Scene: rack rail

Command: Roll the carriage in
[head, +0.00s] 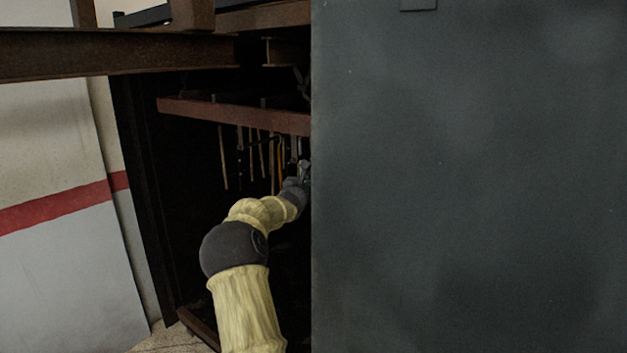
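My arm reaches up and forward into a dark rack. My gripper (304,171) is at the arm's far end, close to the left edge of a large dark panel. It is small and partly hidden there, so I cannot tell whether its fingers are open or shut. A reddish-brown rail (235,115) crosses the rack above the gripper. Several thin yellowish strips (271,163) hang below the rail, just left of the gripper. I cannot make out for certain which part is the carriage.
The large dark grey panel (470,180) fills the right half and hides what lies behind it. A rusty beam (110,55) runs across the top left. A dark upright (150,200) stands at the rack's left side. A pale wall (50,270) with a red stripe is at left.

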